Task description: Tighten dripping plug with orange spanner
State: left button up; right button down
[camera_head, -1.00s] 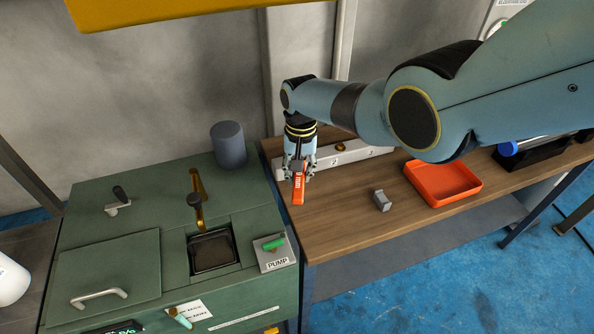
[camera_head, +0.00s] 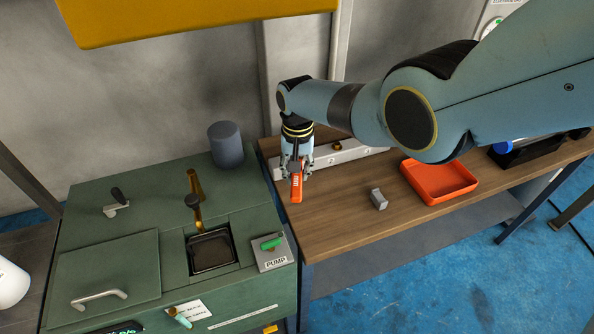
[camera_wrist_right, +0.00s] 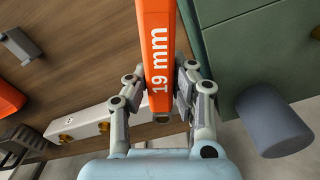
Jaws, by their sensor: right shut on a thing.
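My right gripper (camera_head: 297,168) is shut on the orange spanner (camera_head: 296,190) near the left end of the wooden bench. In the right wrist view the spanner (camera_wrist_right: 158,50) reads "19 mm" and runs out between the fingers (camera_wrist_right: 158,92); its far end is cut off by the frame. A pale metal block (camera_head: 345,153) with brass plugs lies at the back of the bench, partly behind the gripper. A brass plug (camera_head: 337,146) shows on its top, and others (camera_wrist_right: 103,127) show in the wrist view. No drip can be made out. My left gripper is not in view.
An orange tray (camera_head: 440,194) and a small grey block (camera_head: 378,200) sit on the bench. The green machine (camera_head: 110,262) with a PUMP switch (camera_head: 271,252) and a grey cylinder (camera_head: 227,144) stands left of it. The bench front is mostly clear.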

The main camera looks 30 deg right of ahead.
jog(key=shift+w+r, duration=0.15)
jog(key=shift+w, duration=0.1)
jog(key=shift+a+m+b, duration=0.3)
jog(key=shift+m+b, duration=0.05)
jog(key=shift+m, duration=0.05)
jog(key=shift+t+p, duration=0.3)
jog(key=shift+p, duration=0.15)
jog(key=shift+r, duration=0.3)
notch_tip(320, 180, up, 3)
jog(key=shift+r, duration=0.95)
